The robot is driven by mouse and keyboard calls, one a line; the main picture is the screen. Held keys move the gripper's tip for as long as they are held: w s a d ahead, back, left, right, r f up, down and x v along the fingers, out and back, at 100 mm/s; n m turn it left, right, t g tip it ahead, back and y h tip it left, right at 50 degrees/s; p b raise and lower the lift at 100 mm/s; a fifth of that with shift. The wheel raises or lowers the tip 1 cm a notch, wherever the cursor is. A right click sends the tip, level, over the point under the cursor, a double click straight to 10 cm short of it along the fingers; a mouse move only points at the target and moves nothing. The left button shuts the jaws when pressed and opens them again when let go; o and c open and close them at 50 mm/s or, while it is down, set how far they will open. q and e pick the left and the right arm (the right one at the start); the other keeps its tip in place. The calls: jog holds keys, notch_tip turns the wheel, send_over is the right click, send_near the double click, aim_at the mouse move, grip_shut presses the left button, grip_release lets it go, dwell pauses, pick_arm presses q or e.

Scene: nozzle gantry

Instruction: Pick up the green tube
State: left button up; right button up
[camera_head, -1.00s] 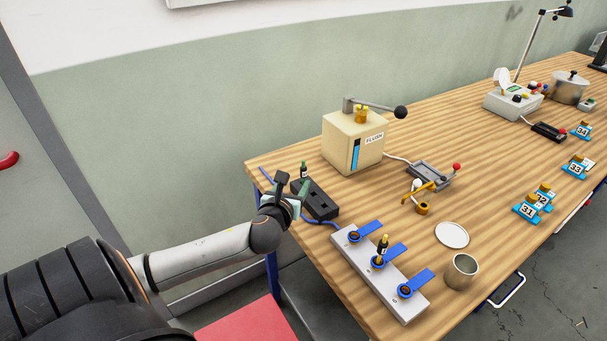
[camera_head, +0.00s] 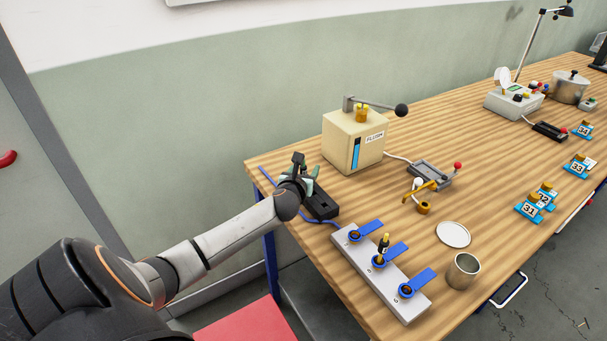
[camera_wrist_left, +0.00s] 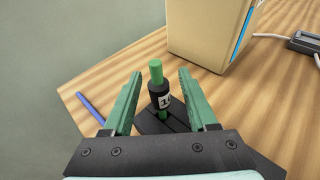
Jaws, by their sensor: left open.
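The green tube (camera_wrist_left: 156,73) shows in the left wrist view, upright, with a black collar bearing a white number label. It stands in the black block (camera_wrist_left: 179,112) on the table. My left gripper (camera_wrist_left: 157,82) is open, with one green-lined finger on each side of the tube and gaps visible on both sides. In the head view my left gripper (camera_head: 304,170) is over the black block (camera_head: 322,205) near the table's far left corner and hides the tube. My right gripper is not in view.
A beige box (camera_head: 354,142) with a lever stands just behind and right of the block. A grey rail (camera_head: 370,285) with blue tags holds a dark tube (camera_head: 383,247). A metal cup (camera_head: 462,271) and white disc (camera_head: 453,234) are at the right.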

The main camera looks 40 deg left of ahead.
pick_arm(q)
jog(key=shift+w+a+f, duration=0.15)
jog(key=shift+w, duration=0.2)
grip_shut()
dwell(0.3)
